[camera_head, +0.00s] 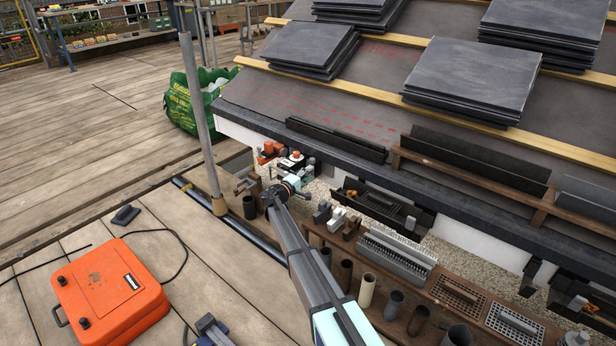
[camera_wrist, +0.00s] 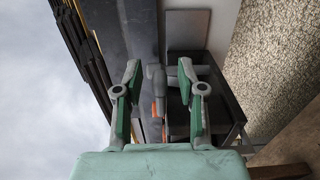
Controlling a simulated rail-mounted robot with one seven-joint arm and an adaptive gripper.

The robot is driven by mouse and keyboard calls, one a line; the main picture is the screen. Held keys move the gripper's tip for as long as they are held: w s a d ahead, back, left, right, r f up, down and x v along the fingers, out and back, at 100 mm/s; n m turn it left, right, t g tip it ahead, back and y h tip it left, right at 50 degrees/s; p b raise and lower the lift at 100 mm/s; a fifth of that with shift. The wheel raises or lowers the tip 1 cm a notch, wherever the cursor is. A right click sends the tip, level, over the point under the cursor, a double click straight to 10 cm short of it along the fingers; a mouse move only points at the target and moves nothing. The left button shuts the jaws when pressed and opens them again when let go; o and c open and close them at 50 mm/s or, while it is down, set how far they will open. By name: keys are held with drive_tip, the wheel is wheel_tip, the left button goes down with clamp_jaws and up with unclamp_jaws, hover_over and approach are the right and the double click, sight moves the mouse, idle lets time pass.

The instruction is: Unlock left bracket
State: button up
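My gripper (camera_head: 277,192) reaches in at the wall below the left end of the roof edge. In the wrist view my gripper (camera_wrist: 159,70) has its two green and grey fingers spread apart. A grey lever-like part of what looks like the left bracket (camera_wrist: 154,77) shows between the fingertips, with small orange parts below it. I see no finger clearly closed on it. In the head view, orange, white and black parts (camera_head: 291,161) show just beyond my gripper. My gripper hides some of them, and the lock's state cannot be told.
A similar dark fixture with an orange part (camera_head: 577,301) is at the far right. A brown rack of pots and grates (camera_head: 463,292) stands right of my arm. An upright pole (camera_head: 199,110) stands to the left. An orange case (camera_head: 108,289) lies on the deck.

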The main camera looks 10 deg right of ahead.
clamp_jaws()
